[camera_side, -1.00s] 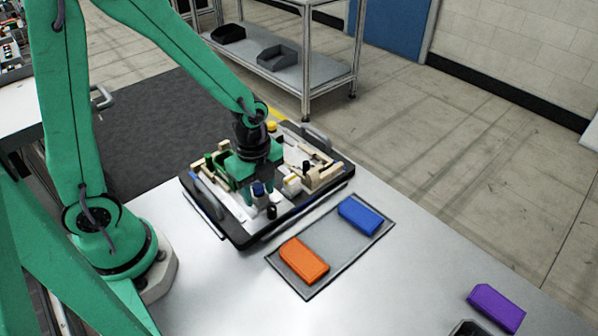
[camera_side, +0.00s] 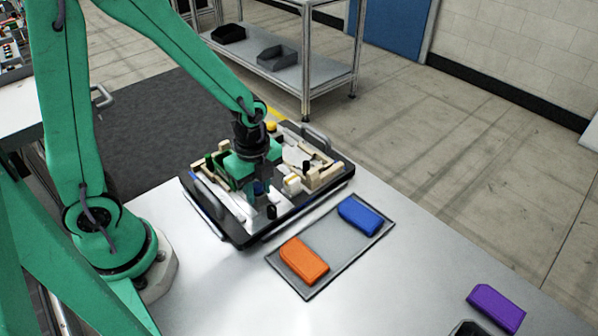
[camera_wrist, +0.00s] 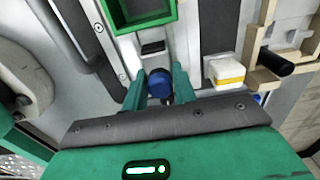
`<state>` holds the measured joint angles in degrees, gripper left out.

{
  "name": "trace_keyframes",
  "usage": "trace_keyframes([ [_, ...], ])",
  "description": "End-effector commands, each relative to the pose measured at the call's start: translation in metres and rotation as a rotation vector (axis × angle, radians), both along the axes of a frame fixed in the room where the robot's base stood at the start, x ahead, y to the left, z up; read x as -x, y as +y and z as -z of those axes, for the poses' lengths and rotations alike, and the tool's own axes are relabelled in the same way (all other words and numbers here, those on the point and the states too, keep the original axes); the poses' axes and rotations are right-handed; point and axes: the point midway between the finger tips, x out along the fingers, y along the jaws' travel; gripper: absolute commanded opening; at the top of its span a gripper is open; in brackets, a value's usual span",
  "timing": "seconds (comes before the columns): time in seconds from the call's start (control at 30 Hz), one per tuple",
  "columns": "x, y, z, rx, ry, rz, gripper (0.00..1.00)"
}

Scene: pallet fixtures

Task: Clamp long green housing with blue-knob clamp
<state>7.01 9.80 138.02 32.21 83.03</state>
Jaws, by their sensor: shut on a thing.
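My gripper (camera_wrist: 159,88) is shut on the blue knob (camera_wrist: 159,82) of the clamp, with one green finger on each side of it. In the side view, my gripper (camera_side: 259,189) reaches down over the front-left part of the pallet, and its fingers partly hide the blue knob (camera_side: 258,187). A green open-topped housing (camera_wrist: 163,14) lies just ahead of the knob in the wrist view, cut off by the top edge. The housing (camera_side: 218,172) shows in the side view left of my gripper, partly hidden by it. Whether the clamp touches the housing cannot be told.
The black-rimmed pallet (camera_side: 240,241) holds wooden blocks, a white-and-yellow block (camera_wrist: 226,71) and a black knob (camera_wrist: 276,62) close on the right. A grey tray with orange (camera_side: 304,261) and blue (camera_side: 360,214) housings lies in front. A purple housing (camera_side: 496,308) is farther right.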

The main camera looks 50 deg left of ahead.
Motion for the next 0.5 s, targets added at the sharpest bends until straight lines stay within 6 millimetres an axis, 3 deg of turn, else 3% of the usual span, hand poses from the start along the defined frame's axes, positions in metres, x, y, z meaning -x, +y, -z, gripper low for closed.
trace_keyframes([
  [0.5,0.000,0.013,-0.001,0.000,-0.001,-0.003,0.07],
])
